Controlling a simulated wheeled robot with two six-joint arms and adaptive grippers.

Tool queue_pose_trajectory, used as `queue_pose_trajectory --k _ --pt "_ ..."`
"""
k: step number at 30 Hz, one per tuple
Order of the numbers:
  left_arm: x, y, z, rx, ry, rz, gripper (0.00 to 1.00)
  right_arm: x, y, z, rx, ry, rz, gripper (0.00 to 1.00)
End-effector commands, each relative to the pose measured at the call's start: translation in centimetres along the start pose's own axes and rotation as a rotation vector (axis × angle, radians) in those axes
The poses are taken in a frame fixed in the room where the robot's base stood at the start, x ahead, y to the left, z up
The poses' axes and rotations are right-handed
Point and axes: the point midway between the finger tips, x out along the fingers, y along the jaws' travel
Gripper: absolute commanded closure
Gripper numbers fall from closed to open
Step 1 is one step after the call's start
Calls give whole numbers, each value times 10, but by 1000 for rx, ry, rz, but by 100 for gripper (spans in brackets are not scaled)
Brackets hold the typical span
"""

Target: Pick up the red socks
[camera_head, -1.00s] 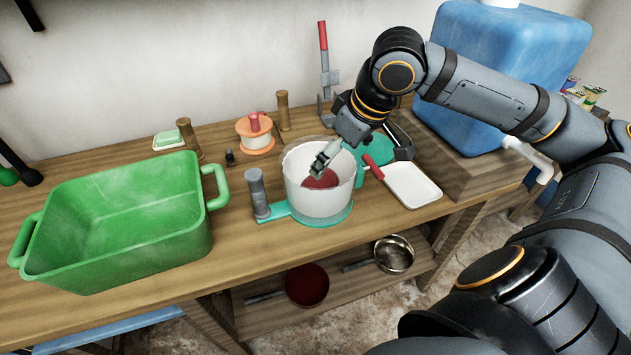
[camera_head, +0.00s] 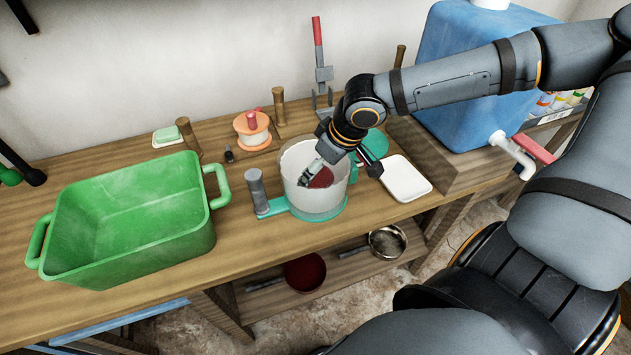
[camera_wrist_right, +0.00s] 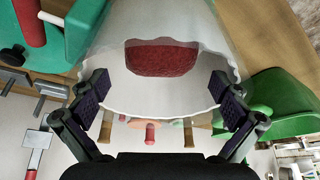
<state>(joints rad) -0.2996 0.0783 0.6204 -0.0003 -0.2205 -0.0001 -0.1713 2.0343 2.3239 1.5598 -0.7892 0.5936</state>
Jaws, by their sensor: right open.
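The red socks look like a dark red patch (camera_head: 321,178) inside a white tub (camera_head: 312,201) on a teal base on the bench. In the right wrist view the red textured bundle (camera_wrist_right: 162,59) lies inside the white tub (camera_wrist_right: 115,70). My right gripper (camera_head: 308,177) is over the tub's mouth, its fingers pointing down into it. In the wrist view the right gripper's fingers (camera_wrist_right: 162,88) are spread wide with nothing between them, one near each side of the tub's rim. The red bundle is beyond the fingertips. My left gripper is not in view.
A green basin (camera_head: 130,225) stands left on the bench. A white tray (camera_head: 405,180) lies right of the tub, with a blue container (camera_head: 480,75) behind. A grey handle (camera_head: 258,190) stands at the tub's left. A low shelf holds a red bowl (camera_head: 304,271) and a metal pan (camera_head: 387,242).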

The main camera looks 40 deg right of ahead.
Motion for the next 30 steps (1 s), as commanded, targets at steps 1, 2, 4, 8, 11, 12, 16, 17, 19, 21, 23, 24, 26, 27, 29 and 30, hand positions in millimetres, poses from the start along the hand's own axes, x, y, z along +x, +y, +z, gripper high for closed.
queue_pose_trajectory --k 1,2,4,8,11,12,16,17,19,21,23,24,26,27,29,30 --pt "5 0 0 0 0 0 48 8 2 2 -3 -8 7 0" --pt "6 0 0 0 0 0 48 11 2 2 -2 -8 6 0" --pt "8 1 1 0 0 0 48 17 2 0 -3 -6 6 0" --pt "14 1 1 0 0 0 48 32 1 0 -1 -5 3 0" --pt "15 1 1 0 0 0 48 36 1 -1 0 -1 1 0" --pt "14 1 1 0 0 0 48 36 0 -2 0 0 0 0" --pt "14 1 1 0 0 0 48 36 0 -2 1 1 -1 0" --pt "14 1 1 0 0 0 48 36 0 -2 1 1 -1 0" --pt "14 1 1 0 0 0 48 36 0 -2 1 0 -1 5" --pt "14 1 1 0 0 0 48 36 0 -2 1 0 -1 15" --pt "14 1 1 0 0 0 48 36 0 -2 1 0 -1 23" --pt "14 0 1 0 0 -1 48 36 0 -2 1 0 -1 29" --pt "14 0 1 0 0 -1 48 36 0 -2 1 0 -1 37" --pt "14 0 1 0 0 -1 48 36 0 -2 1 0 -1 42" --pt "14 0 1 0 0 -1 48 36 0 -2 1 0 -1 50" --pt "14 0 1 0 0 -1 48 36 0 -2 1 0 -1 54"
